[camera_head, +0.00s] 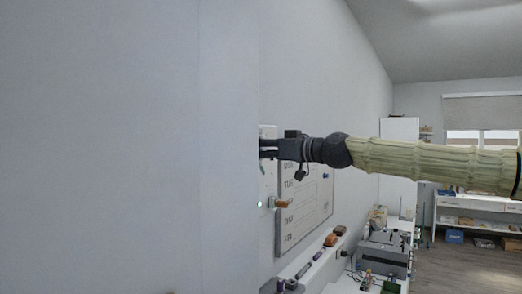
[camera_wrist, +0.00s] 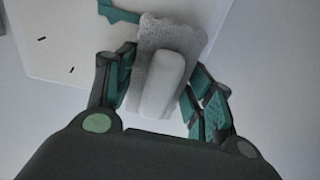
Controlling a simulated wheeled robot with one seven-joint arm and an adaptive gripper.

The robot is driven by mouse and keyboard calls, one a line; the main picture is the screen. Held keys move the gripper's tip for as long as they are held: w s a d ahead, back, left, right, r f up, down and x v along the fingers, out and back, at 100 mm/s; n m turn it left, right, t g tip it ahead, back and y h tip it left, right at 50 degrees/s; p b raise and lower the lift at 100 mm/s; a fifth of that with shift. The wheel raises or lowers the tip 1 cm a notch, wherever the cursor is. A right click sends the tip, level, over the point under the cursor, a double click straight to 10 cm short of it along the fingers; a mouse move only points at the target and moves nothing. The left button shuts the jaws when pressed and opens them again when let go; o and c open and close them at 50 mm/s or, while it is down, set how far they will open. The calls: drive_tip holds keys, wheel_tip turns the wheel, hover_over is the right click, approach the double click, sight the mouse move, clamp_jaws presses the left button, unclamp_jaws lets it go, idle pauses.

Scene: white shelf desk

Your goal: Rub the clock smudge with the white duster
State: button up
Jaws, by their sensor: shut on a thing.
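In the wrist view the white duster (camera_wrist: 163,85), with a white grip and a grey fuzzy pad (camera_wrist: 172,36), sits between the teal-padded fingers of my gripper (camera_wrist: 160,78). My gripper is shut on it. Behind the pad is the white clock face (camera_wrist: 55,55) with short dark ticks. A teal patch (camera_wrist: 118,12) shows at the pad's upper left; I cannot tell if it is the smudge. In the head view my gripper (camera_head: 268,148) is at the wall beside a white panel (camera_head: 268,131), seen almost edge-on. Whether the pad touches the face is unclear.
A ledge (camera_head: 318,262) holds markers and erasers. A grey machine (camera_head: 383,258) stands on the desk. A large pale wall surface (camera_head: 130,150) fills the left.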

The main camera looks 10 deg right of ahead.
drive_tip(key=shift+w+a, duration=0.5)
drive_tip(key=shift+w, duration=0.05)
idle(0.4)
drive_tip(key=shift+d+b, duration=0.1)
drive_tip(key=shift+b, duration=0.2)
drive_tip(key=shift+w+d+b, duration=0.55)
drive_tip(key=shift+w+d, duration=0.6)
drive_tip(key=shift+d, duration=0.05)
drive_tip(key=w+d+b, duration=0.1)
drive_tip(key=w+d, duration=0.1)
drive_tip(key=w, duration=0.1)
drive_tip(key=shift+d, duration=0.4)
drive_tip(key=shift+b, duration=0.4)
drive_tip(key=shift+s+a, duration=0.15)
drive_tip(key=shift+s+a+b, duration=1.85)
drive_tip(key=shift+s+a, duration=0.65)
drive_tip(key=shift+a, duration=0.1)
drive_tip(key=shift+s+d, duration=0.1)
drive_tip(key=shift+d, duration=0.05)
